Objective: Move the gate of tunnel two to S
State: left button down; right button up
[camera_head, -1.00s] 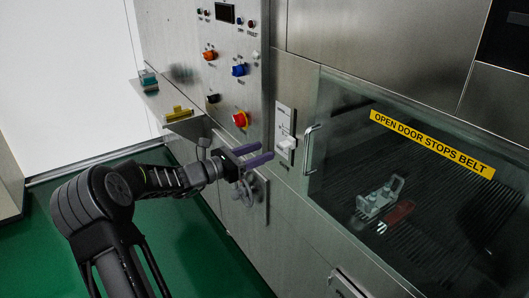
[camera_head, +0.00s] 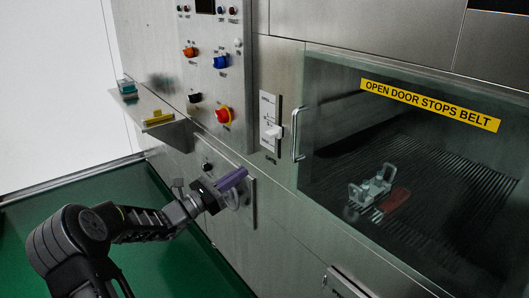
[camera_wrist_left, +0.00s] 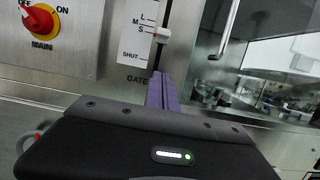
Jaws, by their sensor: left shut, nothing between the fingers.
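The gate control is a white scale plate (camera_head: 266,108) with a white slider handle (camera_head: 275,132), left of the glass door in the head view. In the left wrist view the plate (camera_wrist_left: 135,60) reads L, M, S and SHUT, with GATE below. There the handle (camera_wrist_left: 161,34) sits about level with the S mark, well above SHUT. My left gripper (camera_head: 233,179) has its purple fingers shut and empty, below and left of the handle. In the wrist view its fingers (camera_wrist_left: 162,90) point up toward the slot, apart from the handle. My right gripper is not in view.
A door handle (camera_head: 298,133) stands out just right of the gate plate. A red-yellow main switch (camera_head: 223,115) and other knobs are on the panel at left. A small shelf (camera_head: 180,121) juts out. A grey rack (camera_head: 370,187) lies behind the glass. The green floor is clear.

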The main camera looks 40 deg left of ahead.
pick_arm(q)
jog(key=shift+w, duration=0.2)
jog(key=p, duration=0.1)
send_near(277, 137)
jog(key=w+d+f, duration=0.1)
jog(key=w+f, duration=0.2)
jog(key=w, duration=0.2)
jog(key=shift+w+d+r+p, duration=0.15)
jog(key=shift+r+p, duration=0.15)
jog(key=shift+r, duration=0.65)
jog(key=shift+w+d+r+p, duration=0.1)
jog(key=shift+r+p, duration=0.15)
jog(key=shift+r, duration=0.7)
jog(key=shift+r, duration=0.15)
